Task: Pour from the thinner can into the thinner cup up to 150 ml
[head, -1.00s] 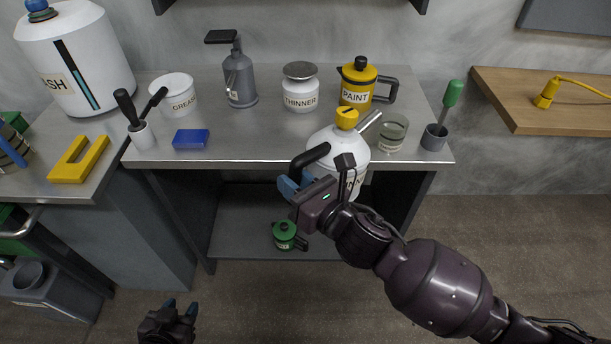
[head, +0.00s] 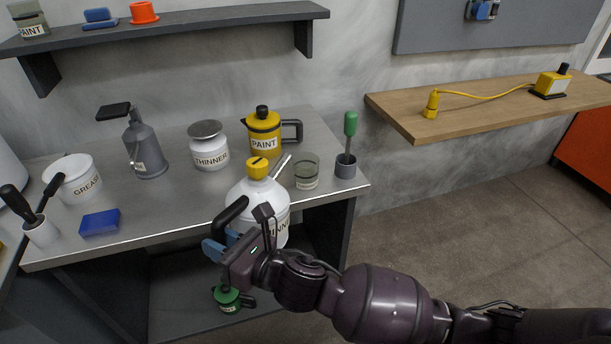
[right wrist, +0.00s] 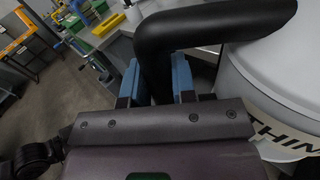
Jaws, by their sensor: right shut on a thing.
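The thinner can (head: 247,202) is white with a yellow cap, a black handle and a thin metal spout. It is held at the bench's front edge, roughly upright, its spout pointing right towards the cup. My right gripper (head: 220,248) is shut on its handle; the right wrist view shows the blue fingers (right wrist: 158,78) around the handle and the can's white body (right wrist: 282,65) beside them. The thinner cup (head: 307,174), clear glass with a small unclear label, stands on the bench just right of the spout tip. No liquid stream shows. My left gripper is out of view.
On the bench (head: 185,218) stand a white thinner jar (head: 209,152), a yellow paint can (head: 264,130), a grey pump can (head: 147,155) and a grey pot (head: 345,167) with a green-handled tool. A green can (head: 227,298) stands on the lower shelf.

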